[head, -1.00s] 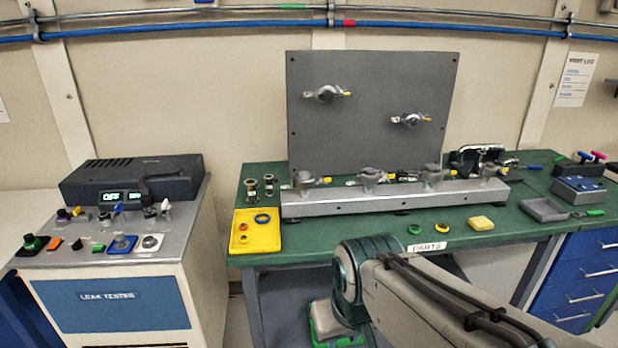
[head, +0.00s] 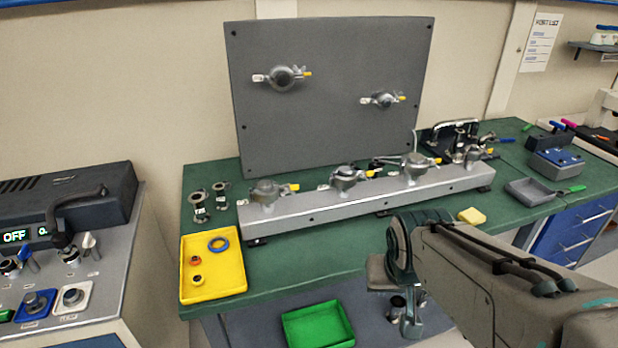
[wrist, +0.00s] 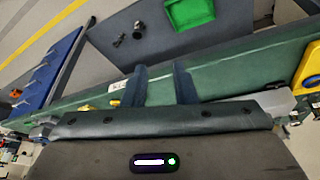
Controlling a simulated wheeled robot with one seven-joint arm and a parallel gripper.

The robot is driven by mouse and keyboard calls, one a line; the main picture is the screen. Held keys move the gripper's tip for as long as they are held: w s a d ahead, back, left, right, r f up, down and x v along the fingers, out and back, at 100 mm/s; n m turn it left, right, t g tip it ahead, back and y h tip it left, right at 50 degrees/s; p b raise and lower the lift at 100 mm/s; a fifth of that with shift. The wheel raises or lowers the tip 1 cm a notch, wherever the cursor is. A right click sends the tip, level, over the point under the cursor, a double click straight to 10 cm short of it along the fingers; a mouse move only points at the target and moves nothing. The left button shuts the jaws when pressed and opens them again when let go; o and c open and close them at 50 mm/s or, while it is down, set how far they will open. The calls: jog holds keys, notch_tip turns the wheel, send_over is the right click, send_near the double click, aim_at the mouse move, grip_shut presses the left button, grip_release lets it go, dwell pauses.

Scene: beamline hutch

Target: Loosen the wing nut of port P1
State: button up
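Several clamped ports with yellow-tipped wing nuts are in the head view. A row of them sits on a grey manifold bar (head: 330,212), including the leftmost clamp (head: 265,192), the second clamp (head: 345,177) and the third clamp (head: 415,167). Two more, an upper-left clamp (head: 284,77) and a lower-right clamp (head: 382,100), are on an upright grey panel (head: 330,130). Their small white tags are unreadable, so I cannot tell which is P1. In the wrist view my gripper (wrist: 162,84) has its two dark fingers apart with nothing between them, over the bench's front edge.
The green bench (head: 300,255) holds a yellow tray (head: 212,280) with rings, loose fittings (head: 220,195) and a yellow block (head: 471,216). A green bin (head: 318,326) is low below the bench. The leak tester (head: 65,205) stands at left; a grey tray (head: 530,192) lies right.

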aim_at(288, 192)
jog(key=w+d+f+m+t, duration=0.1)
jog(key=w+f+m+t, duration=0.3)
jog(key=w, duration=0.6)
jog(key=w+a+f+m+t+y, duration=0.1)
jog(key=w+a+y, duration=0.1)
jog(key=w+a, duration=0.1)
jog(key=w+a+f+m+t+y, duration=0.1)
jog(key=w+a+y, duration=0.1)
jog(key=y, duration=0.1)
jog(key=w+a+f+m+t+y, duration=0.1)
jog(key=w+a+y, duration=0.2)
jog(key=shift+w+a+t, duration=0.3)
jog(key=shift+a+t, duration=0.05)
jog(key=shift+t, duration=0.05)
notch_tip(288, 192, up, 4)
jog(key=a+m+t+y, duration=0.2)
jog(key=m+y, duration=0.1)
jog(key=y, duration=0.1)
jog(key=x, duration=1.3)
jog(key=shift+w+a+r, duration=0.15)
jog(key=shift+r, duration=0.4)
grip_shut()
